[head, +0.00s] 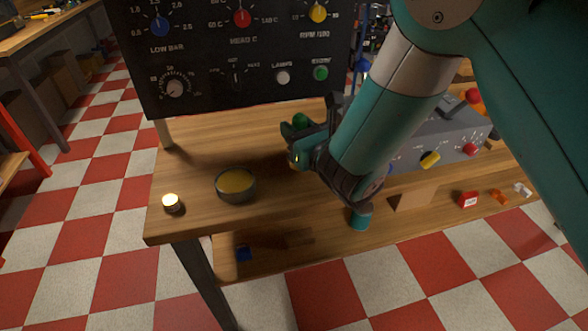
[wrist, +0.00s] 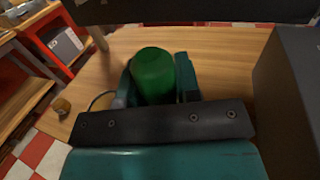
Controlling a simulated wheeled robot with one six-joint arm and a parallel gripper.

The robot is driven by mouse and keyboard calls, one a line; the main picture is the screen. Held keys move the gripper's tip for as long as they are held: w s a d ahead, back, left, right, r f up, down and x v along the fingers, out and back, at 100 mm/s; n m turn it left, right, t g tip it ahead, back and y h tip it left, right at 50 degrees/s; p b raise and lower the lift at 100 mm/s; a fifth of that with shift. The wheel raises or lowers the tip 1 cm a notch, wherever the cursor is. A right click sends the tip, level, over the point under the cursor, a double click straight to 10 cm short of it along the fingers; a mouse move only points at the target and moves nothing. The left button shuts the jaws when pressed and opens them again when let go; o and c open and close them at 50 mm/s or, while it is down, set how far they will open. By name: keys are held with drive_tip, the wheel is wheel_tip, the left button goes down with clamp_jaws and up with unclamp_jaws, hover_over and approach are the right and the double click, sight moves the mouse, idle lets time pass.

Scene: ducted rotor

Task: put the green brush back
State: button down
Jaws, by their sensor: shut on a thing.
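My gripper (head: 297,145) is shut on the green brush and holds it above the wooden bench. The brush's rounded green end (head: 300,120) sticks up above the fingers in the head view. A small brassy part shows just below the fingers. In the wrist view the green brush (wrist: 153,75) stands between the two fingers, and its lower end is hidden. I cannot tell how far its lower end is from the bench top.
A dark bowl with a yellow inside (head: 222,196) sits left of my gripper. A small lit round thing (head: 172,204) is near the bench's front left corner. A black knob panel (head: 200,95) stands behind. A grey box with knobs (head: 440,135) is at right. Bench top (head: 195,150) is bare around the bowl.

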drive_tip(key=shift+f+b, duration=2.15)
drive_tip(key=shift+f, duration=0.5)
drive_tip(key=shift+f, duration=0.1)
drive_tip(key=shift+f, duration=0.15)
drive_tip(key=c, duration=0.8)
unclamp_jaws()
